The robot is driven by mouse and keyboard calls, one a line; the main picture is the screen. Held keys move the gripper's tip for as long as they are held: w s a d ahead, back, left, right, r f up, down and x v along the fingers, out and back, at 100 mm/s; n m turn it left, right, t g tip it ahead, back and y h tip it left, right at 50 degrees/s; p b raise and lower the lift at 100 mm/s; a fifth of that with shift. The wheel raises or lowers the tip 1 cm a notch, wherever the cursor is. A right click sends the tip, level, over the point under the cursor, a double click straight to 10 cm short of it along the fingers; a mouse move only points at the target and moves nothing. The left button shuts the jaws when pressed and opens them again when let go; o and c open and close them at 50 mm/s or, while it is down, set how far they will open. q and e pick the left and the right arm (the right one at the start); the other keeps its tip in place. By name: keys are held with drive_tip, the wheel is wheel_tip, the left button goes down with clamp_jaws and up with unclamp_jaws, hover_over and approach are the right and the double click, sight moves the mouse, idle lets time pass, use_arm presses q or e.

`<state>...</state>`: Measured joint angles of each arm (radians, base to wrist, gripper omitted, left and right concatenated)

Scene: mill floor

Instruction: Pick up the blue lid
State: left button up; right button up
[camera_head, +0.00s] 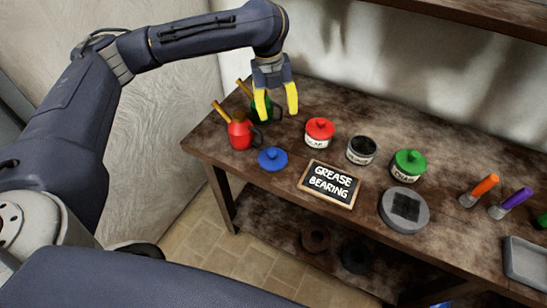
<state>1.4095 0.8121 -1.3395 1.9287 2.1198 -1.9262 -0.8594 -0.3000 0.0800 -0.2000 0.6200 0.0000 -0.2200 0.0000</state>
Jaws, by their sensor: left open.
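The blue lid (272,159) is a round disc with a small knob. It lies on the wooden table (215,150) near its front left edge, apart from any jar. My left gripper (277,108) has yellow fingers that are apart, with nothing held between them. It points down above the back left of the table, behind the blue lid in the picture. A green oil can partly shows behind its fingers. My right gripper is not in view.
A red oil can (241,133) stands left of the lid. To the right are a red-lidded jar (319,131), an open jar (361,151), a green-lidded jar (408,164), a GREASE BEARING sign (329,184) and a round grey block (404,211). A shelf overhangs the back.

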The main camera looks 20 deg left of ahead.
sight(273, 151)
use_arm(q)
drive_tip(key=shift+s+a+f+m+g+y, duration=0.2)
drive_tip(key=shift+s+f+m, duration=0.25)
drive_tip(key=shift+f, duration=2.4)
drive_tip(key=shift+s+d+f+m+g+y, duration=0.1)
drive_tip(key=shift+s+f+m+y, duration=0.35)
drive_tip(key=shift+f, duration=2.35)
drive_tip(key=shift+s+a+f+m+g+y, duration=0.1)
drive_tip(key=shift+s+f+m, duration=0.35)
drive_tip(key=shift+f, duration=2.4)
drive_tip(key=shift+w, duration=0.15)
clamp_jaws()
